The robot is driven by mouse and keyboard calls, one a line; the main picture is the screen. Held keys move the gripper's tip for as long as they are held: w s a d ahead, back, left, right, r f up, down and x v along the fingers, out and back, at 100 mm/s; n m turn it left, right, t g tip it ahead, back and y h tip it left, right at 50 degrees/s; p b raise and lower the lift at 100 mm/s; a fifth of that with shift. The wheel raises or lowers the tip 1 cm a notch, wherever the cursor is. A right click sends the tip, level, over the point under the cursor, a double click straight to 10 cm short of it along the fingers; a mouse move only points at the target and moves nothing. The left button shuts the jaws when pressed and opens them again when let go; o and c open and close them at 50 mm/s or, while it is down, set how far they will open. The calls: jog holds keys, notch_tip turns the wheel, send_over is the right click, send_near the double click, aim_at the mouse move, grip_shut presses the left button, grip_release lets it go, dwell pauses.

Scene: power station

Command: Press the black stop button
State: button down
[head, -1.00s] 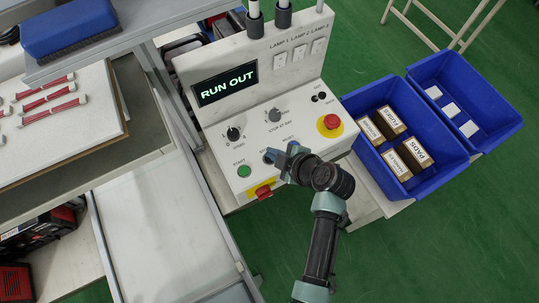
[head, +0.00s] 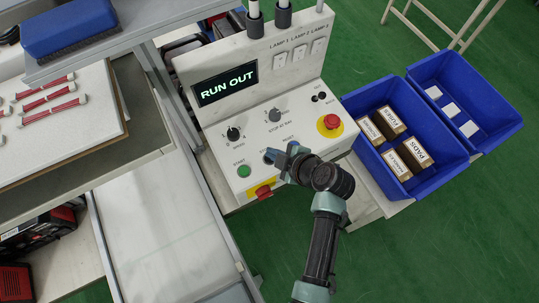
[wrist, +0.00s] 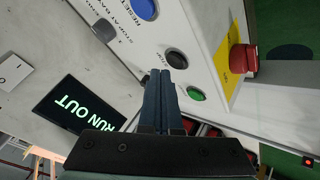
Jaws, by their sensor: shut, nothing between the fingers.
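The black stop button (wrist: 176,58) shows in the wrist view on the sloping face of the white control console, between a blue button (wrist: 145,8) and the green start button (wrist: 196,94). My gripper (wrist: 161,73) is shut and empty, with its fingertips just beside the black button in that view. I cannot tell whether they touch it. In the head view my gripper (head: 272,154) is over the console's front part, right of the green start button (head: 244,171), and it mostly hides the black button.
The console screen (head: 226,84) reads RUN OUT. A red mushroom button (head: 331,121) sits on a yellow disc at the right. A red knob (head: 263,191) on yellow is on the front face. Blue bins (head: 438,163) stand to the right. Dark selector knobs (head: 274,116) are behind the gripper.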

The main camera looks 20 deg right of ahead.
jog(key=shift+f, duration=0.1)
jog(key=shift+f+b, duration=0.35)
jog(key=shift+b, duration=0.25)
jog(key=shift+f+b, duration=0.4)
jog(key=shift+b, duration=0.1)
dwell(0.4)
jog(key=shift+r, duration=0.1)
jog(key=shift+r+p, duration=0.55)
jog(key=shift+r, duration=0.2)
notch_tip(320, 180, up, 5)
jog(key=p, duration=0.3)
jog(key=shift+p, duration=0.35)
dwell(0.7)
